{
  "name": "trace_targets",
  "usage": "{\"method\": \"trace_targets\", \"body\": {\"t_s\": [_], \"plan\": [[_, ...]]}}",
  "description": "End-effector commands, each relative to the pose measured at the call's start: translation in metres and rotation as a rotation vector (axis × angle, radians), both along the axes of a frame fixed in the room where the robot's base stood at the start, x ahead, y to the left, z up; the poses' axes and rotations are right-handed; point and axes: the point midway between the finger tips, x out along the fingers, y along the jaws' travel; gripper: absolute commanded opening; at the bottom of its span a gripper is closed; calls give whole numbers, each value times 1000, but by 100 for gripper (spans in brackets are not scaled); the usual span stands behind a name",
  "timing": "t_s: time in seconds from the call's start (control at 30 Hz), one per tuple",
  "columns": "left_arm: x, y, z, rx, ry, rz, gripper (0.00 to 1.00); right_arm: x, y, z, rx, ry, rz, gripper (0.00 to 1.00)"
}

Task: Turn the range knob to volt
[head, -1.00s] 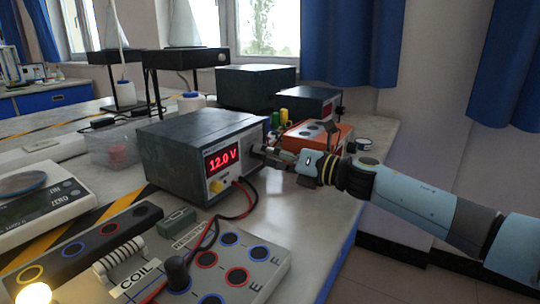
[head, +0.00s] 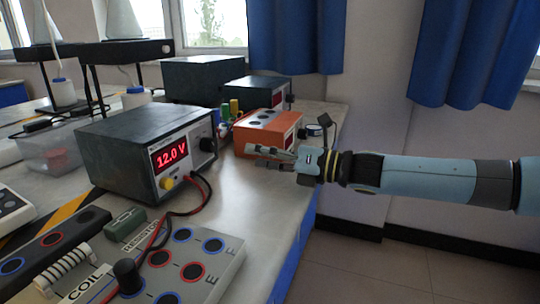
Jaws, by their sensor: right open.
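The orange box (head: 252,134), with dark round spots on top, stands behind my right gripper. My arm and gripper hide part of its front, and I cannot make out a range knob or its marks there. A dark power supply (head: 120,147) with a red "12.0 V" display (head: 171,156) has a black knob (head: 208,145) at the right of its front. My right gripper (head: 252,157) points left, open and empty, in front of the orange box and right of the power supply, apart from the black knob. My left gripper is not in view.
A circuit board (head: 225,262) with ringed sockets lies at the front, with red and black leads (head: 162,222) running to the power supply. Dark boxes (head: 200,80) stand behind. The bench top (head: 240,200) below my right gripper is clear.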

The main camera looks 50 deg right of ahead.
Motion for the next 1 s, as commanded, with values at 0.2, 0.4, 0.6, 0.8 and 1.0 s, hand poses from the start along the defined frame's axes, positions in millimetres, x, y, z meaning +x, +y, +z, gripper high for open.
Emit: {"method": "trace_targets", "body": {"t_s": [0.2,0.4,0.6,0.8,1.0], "plan": [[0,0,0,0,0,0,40,-14,-6,0,1,1,1,55],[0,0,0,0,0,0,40,-17,-7,0,2,-1,-1,55],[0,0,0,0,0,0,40,-17,-7,0,2,-1,-1,55],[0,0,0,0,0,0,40,-16,-7,0,2,-1,-1,55],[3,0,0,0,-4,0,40,-17,-7,0,2,-1,-1,55]]}}
